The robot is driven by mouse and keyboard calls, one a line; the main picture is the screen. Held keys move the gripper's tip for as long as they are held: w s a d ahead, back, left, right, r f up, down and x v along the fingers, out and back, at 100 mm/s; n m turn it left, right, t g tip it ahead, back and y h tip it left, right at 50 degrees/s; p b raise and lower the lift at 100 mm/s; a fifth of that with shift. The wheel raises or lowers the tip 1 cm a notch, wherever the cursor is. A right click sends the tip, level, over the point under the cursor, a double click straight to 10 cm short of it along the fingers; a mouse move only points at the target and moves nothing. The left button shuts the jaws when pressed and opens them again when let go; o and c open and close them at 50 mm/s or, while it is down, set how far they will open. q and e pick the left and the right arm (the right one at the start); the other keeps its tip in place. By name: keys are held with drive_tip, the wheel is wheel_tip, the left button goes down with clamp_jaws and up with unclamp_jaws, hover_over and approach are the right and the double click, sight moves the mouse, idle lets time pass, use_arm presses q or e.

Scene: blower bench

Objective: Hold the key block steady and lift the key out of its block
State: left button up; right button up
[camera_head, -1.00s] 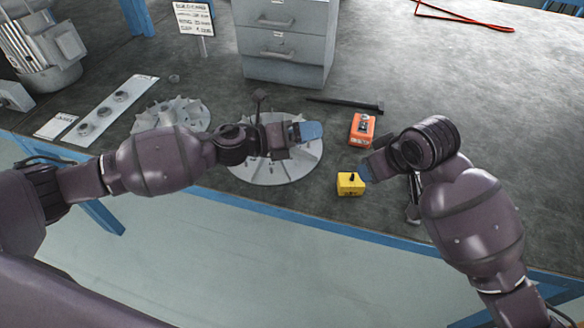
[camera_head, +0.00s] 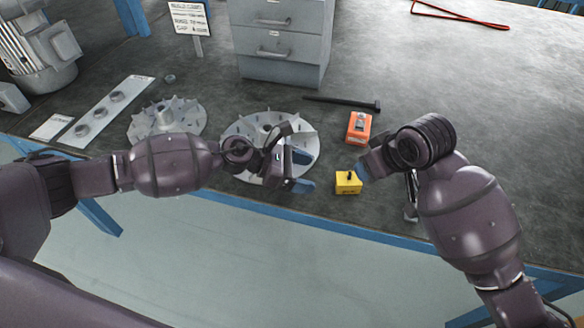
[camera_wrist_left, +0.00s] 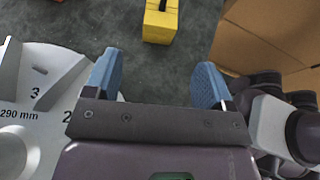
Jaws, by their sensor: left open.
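The yellow key block (camera_head: 348,187) sits upright on the bench near its front edge. The dark key (camera_head: 351,175) stands up from its top. My left gripper (camera_head: 300,172) is open and empty, left of the block over the edge of a finned disc. In the left wrist view the block (camera_wrist_left: 160,27) lies beyond and between the open left fingers (camera_wrist_left: 158,80), apart from them; the key (camera_wrist_left: 162,5) is partly cut off by the frame. My right gripper (camera_head: 363,170) is close to the block's right side; its wrist hides its jaws, and I cannot tell whether it touches.
An orange device (camera_head: 359,128) lies behind the block, with a black bar (camera_head: 342,103) farther back. The finned disc (camera_head: 285,171) is under my left gripper; another impeller (camera_head: 166,118) lies further left. Grey drawers (camera_head: 283,62) stand behind.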

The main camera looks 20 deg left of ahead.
sight(336, 180)
use_arm(q)
drive_tip(key=shift+x, duration=3.6)
drive_tip(key=shift+c, duration=0.2)
